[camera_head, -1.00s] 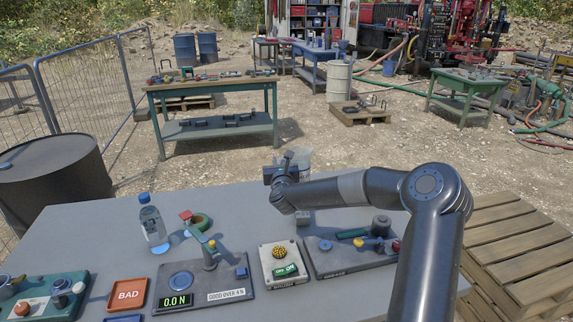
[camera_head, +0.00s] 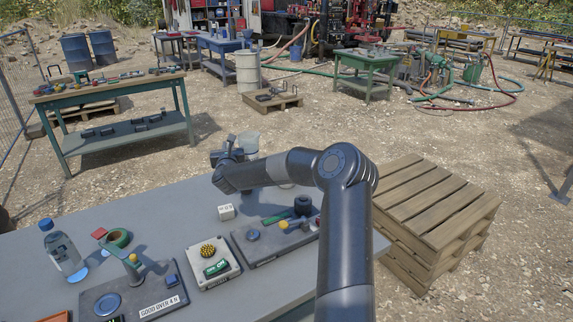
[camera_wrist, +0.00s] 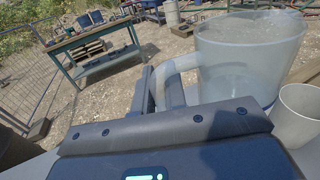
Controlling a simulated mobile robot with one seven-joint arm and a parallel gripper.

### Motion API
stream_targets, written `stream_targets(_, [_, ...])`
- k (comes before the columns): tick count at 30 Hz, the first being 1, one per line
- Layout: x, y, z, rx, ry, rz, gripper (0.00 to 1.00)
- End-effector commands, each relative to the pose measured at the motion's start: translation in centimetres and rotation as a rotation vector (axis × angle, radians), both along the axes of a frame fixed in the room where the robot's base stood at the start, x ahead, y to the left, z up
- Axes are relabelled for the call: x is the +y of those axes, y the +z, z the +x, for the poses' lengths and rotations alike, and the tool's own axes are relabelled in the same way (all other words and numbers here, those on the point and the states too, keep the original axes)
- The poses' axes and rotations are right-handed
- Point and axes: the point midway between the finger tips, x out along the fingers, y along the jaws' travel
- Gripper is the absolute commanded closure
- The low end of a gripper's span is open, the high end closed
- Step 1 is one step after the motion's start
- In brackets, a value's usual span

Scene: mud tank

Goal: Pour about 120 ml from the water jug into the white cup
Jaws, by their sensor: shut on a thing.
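The water jug, translucent with a pale handle, fills the upper right of the wrist view (camera_wrist: 250,60). In the head view it shows just behind my gripper (camera_head: 250,142). My gripper (camera_wrist: 160,88) is shut on the jug's handle; it also shows in the head view (camera_head: 230,150). The jug looks about upright. The white cup (camera_wrist: 298,115) stands close to the right of the jug in the wrist view, cut by the frame edge. In the head view the cup is mostly hidden behind my arm. The water level is hard to tell.
A pallet stack (camera_head: 430,205) is right of the table.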

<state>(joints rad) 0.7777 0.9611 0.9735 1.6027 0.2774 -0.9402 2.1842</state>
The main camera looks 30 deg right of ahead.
Motion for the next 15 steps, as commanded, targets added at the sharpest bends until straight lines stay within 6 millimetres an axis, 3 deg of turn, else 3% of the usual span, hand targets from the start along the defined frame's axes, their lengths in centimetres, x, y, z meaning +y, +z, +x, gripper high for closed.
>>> stream_targets(15, [-1.2, 0.2, -0.3, -0.032, -0.002, 0.161, 1.00])
